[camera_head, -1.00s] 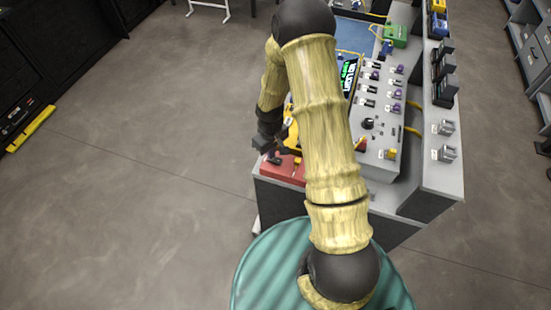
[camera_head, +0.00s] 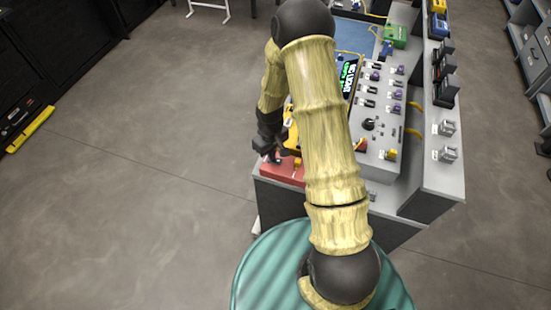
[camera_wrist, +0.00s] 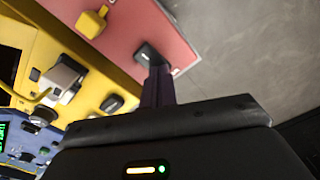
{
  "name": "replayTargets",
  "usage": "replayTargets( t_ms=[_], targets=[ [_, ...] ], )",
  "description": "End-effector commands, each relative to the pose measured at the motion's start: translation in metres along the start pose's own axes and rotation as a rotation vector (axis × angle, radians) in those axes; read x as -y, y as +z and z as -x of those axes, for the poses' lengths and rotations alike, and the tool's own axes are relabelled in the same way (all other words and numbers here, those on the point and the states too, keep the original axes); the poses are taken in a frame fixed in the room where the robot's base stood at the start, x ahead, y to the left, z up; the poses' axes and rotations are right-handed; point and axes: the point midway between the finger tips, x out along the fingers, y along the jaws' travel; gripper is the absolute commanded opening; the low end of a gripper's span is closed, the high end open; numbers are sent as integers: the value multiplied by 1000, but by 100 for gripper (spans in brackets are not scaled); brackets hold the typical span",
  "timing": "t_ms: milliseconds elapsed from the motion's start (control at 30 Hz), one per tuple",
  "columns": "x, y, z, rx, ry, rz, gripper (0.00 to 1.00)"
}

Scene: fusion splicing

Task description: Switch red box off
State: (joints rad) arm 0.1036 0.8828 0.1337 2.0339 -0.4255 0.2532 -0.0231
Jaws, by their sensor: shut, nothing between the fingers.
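The red box (camera_head: 280,172) lies at the near left corner of the grey bench in the head view, partly behind my arm. In the wrist view its pinkish-red face (camera_wrist: 125,28) carries a yellow switch (camera_wrist: 91,22) and a dark switch (camera_wrist: 148,54). My gripper (camera_wrist: 158,84) is shut and empty, its fingertips right at the dark switch. I cannot tell whether they touch it. In the head view my gripper (camera_head: 274,157) is over the red box, and the fingertips are hard to make out there.
A yellow box (camera_wrist: 75,75) with switches sits beside the red box, and a blue panel (camera_wrist: 25,150) lies beyond it. The grey console (camera_head: 378,125) with knobs and a lit screen (camera_head: 348,76) stands to the right. Open floor (camera_head: 150,180) lies to the left.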

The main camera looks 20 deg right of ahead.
Motion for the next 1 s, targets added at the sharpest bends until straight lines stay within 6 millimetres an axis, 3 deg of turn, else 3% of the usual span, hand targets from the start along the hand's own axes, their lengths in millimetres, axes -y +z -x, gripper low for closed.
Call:
replayTargets(
  t_ms=[1000],
  targets=[
    [0,-1,67,-2,0,0,0]
  ],
)
